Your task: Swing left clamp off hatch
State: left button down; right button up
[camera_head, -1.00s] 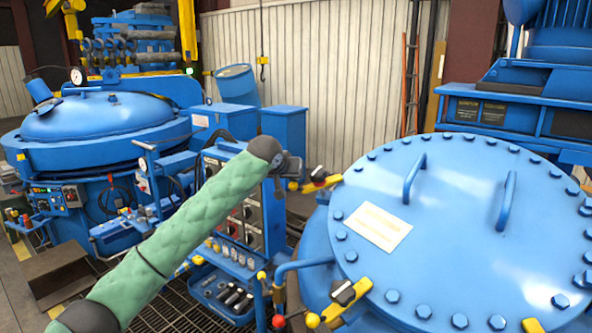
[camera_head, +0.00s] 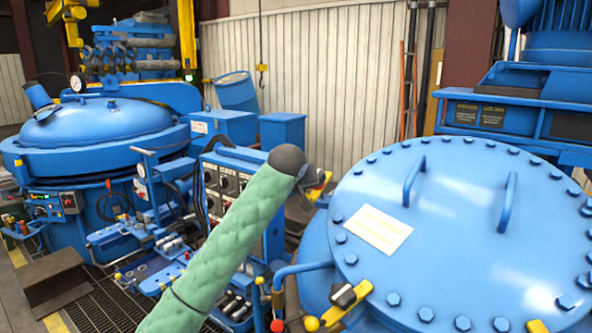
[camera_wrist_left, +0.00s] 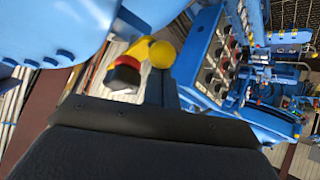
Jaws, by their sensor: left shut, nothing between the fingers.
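The round blue hatch (camera_head: 460,230) fills the right of the head view, with bolts around its rim and two handles. A yellow clamp (camera_head: 319,190) with a dark knob is at its left upper edge, partly hidden by my left gripper (camera_head: 308,180). The wrist view shows this clamp (camera_wrist_left: 138,52) with a yellow ball and a red-and-black knob, beside the blue hatch edge. My left gripper (camera_wrist_left: 163,88) is shut and empty, close against the clamp; contact is unclear. A second yellow clamp (camera_head: 347,303) sits at the hatch's lower left edge. My right gripper is out of view.
A blue control panel (camera_head: 222,190) stands left of the hatch, behind my left arm. A bent blue pipe (camera_head: 300,268) and a red knob (camera_head: 277,325) are near the lower clamp. Another round blue vessel (camera_head: 95,125) stands at the far left.

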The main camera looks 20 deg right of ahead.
pick_arm(q)
jog(key=shift+s+d+f, duration=0.1)
jog(key=shift+s+d, duration=0.05)
jog(key=shift+s, duration=0.05)
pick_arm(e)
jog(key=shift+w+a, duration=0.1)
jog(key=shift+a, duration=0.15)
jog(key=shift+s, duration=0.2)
